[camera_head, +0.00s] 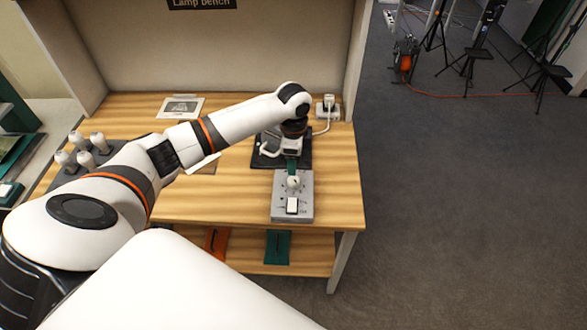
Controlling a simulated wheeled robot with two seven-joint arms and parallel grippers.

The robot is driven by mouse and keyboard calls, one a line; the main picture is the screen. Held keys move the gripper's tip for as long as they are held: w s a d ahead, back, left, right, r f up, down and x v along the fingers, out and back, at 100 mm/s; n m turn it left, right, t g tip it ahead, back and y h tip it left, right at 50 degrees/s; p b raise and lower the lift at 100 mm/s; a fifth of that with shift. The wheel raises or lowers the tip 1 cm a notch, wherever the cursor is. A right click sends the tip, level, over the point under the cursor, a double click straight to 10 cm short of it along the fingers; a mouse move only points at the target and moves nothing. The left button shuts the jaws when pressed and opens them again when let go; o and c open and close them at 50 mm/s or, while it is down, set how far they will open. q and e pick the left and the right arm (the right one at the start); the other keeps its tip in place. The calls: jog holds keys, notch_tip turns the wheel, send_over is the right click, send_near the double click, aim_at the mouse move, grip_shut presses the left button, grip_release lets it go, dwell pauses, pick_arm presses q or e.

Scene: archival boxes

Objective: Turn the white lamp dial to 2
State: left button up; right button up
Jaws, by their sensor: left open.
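The white lamp dial (293,183) is a round knob on the upper part of a grey control box (279,205) near the front edge of the bench. The markings around it are too small to read, so I cannot tell its setting. A white rocker switch (292,205) sits below it on the same box. My left gripper (283,150) is open and empty, just behind the dial and apart from it, over a black plate (262,160). My arm and hand hide part of that plate. My right gripper is not in view.
The wooden bench (335,195) has clear room right of the box. A white socket (328,110) with a cable stands at the back right. A framed card (181,107) lies at the back. Several white bulbs (98,141) stand at left. Tripods (472,60) stand far right.

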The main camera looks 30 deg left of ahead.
pick_arm(q)
jog(key=shift+r, duration=2.05)
